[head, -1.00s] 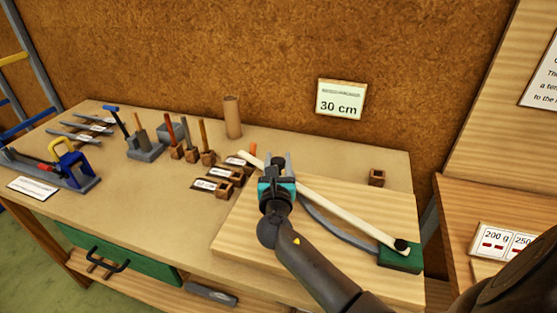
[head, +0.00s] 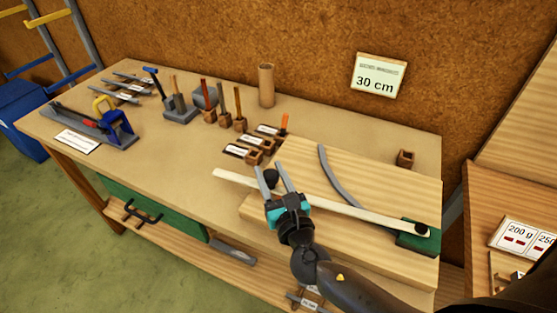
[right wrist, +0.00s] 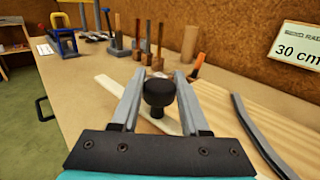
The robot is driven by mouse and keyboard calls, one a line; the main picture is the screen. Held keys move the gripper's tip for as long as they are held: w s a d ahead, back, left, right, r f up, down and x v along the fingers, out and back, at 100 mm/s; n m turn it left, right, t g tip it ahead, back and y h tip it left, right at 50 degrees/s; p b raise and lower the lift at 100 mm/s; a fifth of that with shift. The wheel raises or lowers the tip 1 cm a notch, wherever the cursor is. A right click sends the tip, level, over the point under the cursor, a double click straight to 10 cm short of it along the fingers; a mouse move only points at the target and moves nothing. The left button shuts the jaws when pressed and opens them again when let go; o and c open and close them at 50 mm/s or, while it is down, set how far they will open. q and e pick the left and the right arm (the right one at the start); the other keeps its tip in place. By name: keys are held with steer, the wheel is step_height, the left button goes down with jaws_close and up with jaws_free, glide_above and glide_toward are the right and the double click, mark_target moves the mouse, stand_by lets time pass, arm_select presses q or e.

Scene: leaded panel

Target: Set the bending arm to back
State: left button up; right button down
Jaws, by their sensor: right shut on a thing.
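The bending arm (head: 345,210) is a long pale wooden bar on the board at the right of the bench. Its right end sits at a black pivot (head: 421,229) on a green block (head: 412,243). Its free end points left, past the board's left edge. A black knob (head: 270,179) stands on the bar toward that end. My right gripper (head: 271,167) is shut on the knob; the right wrist view also shows the knob (right wrist: 160,92) between its fingers. My left gripper is not in view.
Behind the board stand a small wooden block (head: 405,158), an orange-handled tool (head: 284,123) and a brown tube (head: 266,85). Several stamps or tools stand to the left. A blue clamp (head: 118,125) is at the far left. The bench front left of the bar is clear.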

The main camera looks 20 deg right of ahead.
steer(key=shift+s+a+f+y, duration=0.15)
steer(key=shift+s+a+y, duration=0.1)
steer(key=shift+y, duration=0.05)
steer(key=shift+a, duration=0.1)
steer(key=c, duration=0.7)
jaws_free()
steer(key=shift+s, duration=0.1)
steer(key=shift+c, duration=0.2)
steer(key=shift+o, duration=1.7)
steer(key=shift+s, duration=0.1)
steer(key=s+b, duration=0.2)
steer(key=s, duration=1.3)
steer(key=shift+a, duration=0.4)
